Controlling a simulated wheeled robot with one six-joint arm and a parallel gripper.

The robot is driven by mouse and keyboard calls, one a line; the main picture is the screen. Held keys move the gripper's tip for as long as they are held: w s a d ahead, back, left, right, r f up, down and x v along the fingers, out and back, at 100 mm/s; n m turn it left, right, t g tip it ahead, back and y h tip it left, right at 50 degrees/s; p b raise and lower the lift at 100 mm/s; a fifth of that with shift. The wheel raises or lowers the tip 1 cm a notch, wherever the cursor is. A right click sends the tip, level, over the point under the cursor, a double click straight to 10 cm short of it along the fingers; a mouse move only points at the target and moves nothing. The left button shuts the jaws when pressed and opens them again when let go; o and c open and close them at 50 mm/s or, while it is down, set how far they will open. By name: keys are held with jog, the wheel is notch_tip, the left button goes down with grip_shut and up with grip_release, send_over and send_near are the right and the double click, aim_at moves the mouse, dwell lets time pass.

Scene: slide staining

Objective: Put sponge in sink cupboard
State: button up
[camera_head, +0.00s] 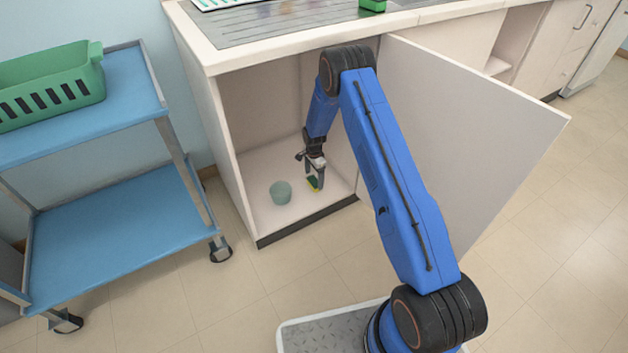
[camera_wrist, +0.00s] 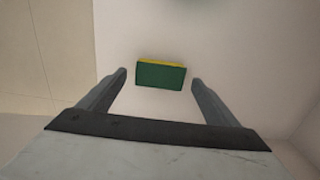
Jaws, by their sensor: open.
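The sponge (camera_wrist: 161,76), green with a yellow layer, is on the cupboard floor in the wrist view, between and just beyond my fingertips. It also shows in the head view (camera_head: 313,184), small and right under my gripper (camera_head: 315,178). My gripper is open in the wrist view (camera_wrist: 159,78), with a gap between each finger and the sponge. The sink cupboard (camera_head: 262,214) stands open, and my arm reaches inside it. The cupboard door (camera_head: 470,125) is swung wide open to the right. Whether the sponge's whole underside rests on the floor is hard to tell.
A blue trolley (camera_head: 120,225) with a green basket (camera_head: 60,75) is at the left. The counter (camera_head: 250,40) is above the cupboard, and the door edge is close to my arm.

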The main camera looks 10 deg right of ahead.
aim_at(314, 182)
jog(key=shift+r, duration=2.8)
